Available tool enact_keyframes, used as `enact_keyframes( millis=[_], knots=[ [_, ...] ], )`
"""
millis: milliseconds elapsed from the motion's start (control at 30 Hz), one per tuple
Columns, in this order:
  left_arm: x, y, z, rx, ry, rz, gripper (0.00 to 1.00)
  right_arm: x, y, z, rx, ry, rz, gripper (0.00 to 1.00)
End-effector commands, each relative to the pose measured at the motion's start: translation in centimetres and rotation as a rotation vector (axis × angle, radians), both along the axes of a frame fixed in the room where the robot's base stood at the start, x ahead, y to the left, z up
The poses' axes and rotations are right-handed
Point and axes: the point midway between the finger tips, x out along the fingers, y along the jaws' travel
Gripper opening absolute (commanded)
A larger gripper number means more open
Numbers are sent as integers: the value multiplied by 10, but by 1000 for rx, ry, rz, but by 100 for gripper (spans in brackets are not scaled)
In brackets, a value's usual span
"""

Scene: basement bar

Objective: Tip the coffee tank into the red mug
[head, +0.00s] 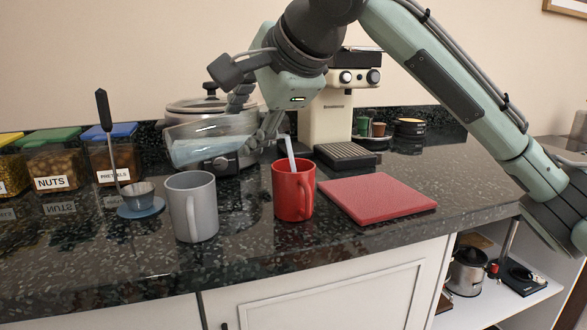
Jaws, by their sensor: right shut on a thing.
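The red mug (293,203) stands upright on the dark counter, handle toward me. A pale strip (290,153) rises out of its mouth; I cannot tell whether it is a stirrer or something else. My right gripper (257,116) is up behind and left of the mug, shut on a clear tank (205,140). The tank lies tilted, held off to the left of the mug and not over its mouth. It looks bluish inside; its contents cannot be told. My left gripper is not in view.
A grey mug (192,208) stands left of the red mug. A red board (376,198) lies to the right. A cream coffee machine (328,115) and a lidded pot (207,104) stand behind. Labelled jars (54,165) and a ladle (137,188) on a blue coaster are at left.

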Motion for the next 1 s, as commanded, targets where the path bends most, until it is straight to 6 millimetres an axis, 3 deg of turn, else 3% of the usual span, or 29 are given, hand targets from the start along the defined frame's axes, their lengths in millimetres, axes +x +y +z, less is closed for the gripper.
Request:
enact_keyframes(
  millis=[1000],
  knots=[
    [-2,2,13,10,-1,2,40,1,-4,-4,76,23,0,12]
  ],
)
